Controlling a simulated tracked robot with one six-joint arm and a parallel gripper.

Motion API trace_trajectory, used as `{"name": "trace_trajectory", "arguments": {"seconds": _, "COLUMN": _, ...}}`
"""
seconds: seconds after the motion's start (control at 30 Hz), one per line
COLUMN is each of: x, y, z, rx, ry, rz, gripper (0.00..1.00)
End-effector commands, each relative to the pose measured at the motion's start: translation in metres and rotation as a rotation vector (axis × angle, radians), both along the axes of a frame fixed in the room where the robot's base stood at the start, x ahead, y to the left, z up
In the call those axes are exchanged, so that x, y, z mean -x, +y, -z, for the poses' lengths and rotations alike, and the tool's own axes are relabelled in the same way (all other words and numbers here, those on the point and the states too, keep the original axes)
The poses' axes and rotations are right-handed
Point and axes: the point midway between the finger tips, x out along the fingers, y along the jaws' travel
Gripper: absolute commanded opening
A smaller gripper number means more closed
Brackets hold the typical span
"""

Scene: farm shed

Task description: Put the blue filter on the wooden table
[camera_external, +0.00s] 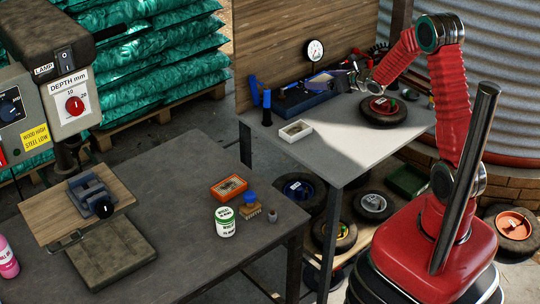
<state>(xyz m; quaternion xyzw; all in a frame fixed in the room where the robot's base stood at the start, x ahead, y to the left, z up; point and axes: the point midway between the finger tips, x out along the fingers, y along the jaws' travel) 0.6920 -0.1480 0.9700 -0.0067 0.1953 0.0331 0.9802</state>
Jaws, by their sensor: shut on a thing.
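My gripper (348,82) is over the back part of the pale-topped workbench (345,150), in front of its wooden backboard. It is shut on a small, flat-looking blue-violet thing (320,82), which I take for the blue filter; its shape is hard to make out at this size. The thing appears above or just behind a dark blue tray (303,101); I cannot tell whether they touch. The fingertips are small and partly hidden. A darker table (170,190) stands at the front left.
On the workbench are a white box (295,130), a blue upright item (267,107) and a wheel (381,109). The front table holds a white can (225,221), an orange tin (229,187), a brush (250,206) and a vise (89,194). Its middle is clear.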

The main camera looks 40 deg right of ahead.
Motion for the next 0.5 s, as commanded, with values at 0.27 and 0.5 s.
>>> {"name": "trace_trajectory", "arguments": {"seconds": 0.27, "x": 0.001, "y": -0.017, "z": 0.019, "rx": -0.003, "ry": 0.005, "rz": 0.071, "gripper": 0.59}}
{"name": "trace_trajectory", "arguments": {"seconds": 0.5, "x": 0.0, "y": -0.017, "z": 0.046, "rx": -0.001, "ry": 0.002, "rz": 0.069, "gripper": 0.59}}
